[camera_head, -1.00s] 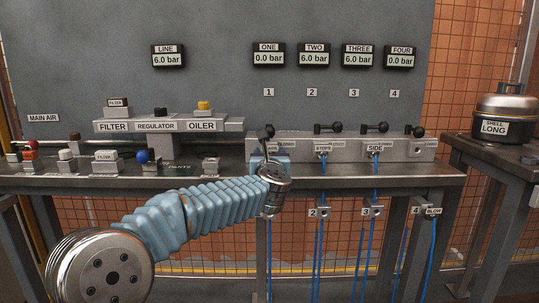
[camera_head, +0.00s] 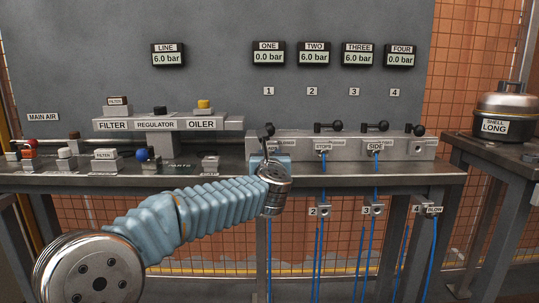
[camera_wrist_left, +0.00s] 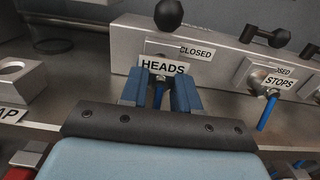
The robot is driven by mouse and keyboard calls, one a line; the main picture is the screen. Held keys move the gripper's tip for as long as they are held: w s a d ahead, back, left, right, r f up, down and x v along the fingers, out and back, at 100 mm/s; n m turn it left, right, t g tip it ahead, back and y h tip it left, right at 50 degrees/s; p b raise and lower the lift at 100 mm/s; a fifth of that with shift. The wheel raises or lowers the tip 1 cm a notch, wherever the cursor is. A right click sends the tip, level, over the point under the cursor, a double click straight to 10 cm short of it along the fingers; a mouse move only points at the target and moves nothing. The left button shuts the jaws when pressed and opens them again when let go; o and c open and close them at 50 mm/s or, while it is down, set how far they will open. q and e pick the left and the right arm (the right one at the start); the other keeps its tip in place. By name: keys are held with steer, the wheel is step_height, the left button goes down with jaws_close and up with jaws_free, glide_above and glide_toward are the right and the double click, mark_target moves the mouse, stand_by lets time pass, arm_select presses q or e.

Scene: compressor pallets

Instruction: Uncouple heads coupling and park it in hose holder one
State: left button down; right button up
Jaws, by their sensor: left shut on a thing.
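The heads coupling, with its HEADS tag (camera_wrist_left: 163,67), is at the first outlet of the grey manifold (camera_head: 345,147). My left gripper (camera_wrist_left: 158,92) is shut on it, one blue finger on each side, with a short piece of blue hose showing between them. In the head view my left gripper (camera_head: 268,160) is at the manifold's left end, and my wrist hides the coupling. The valve above shows a CLOSED label (camera_wrist_left: 196,52), and gauge one (camera_head: 269,57) reads 0.0 bar. Hose holder one is hidden behind my arm. My right gripper is out of view.
The stops coupling (camera_head: 323,148) and side coupling (camera_head: 375,148) are to the right, with blue hoses hanging down. Holders two (camera_head: 321,211), three (camera_head: 373,210) and four (camera_head: 416,210) hang below the bench edge. Filter and oiler parts crowd the left.

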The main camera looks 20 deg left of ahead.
arm_select(q)
steer(key=shift+b+v, duration=1.35)
steer(key=shift+v, duration=1)
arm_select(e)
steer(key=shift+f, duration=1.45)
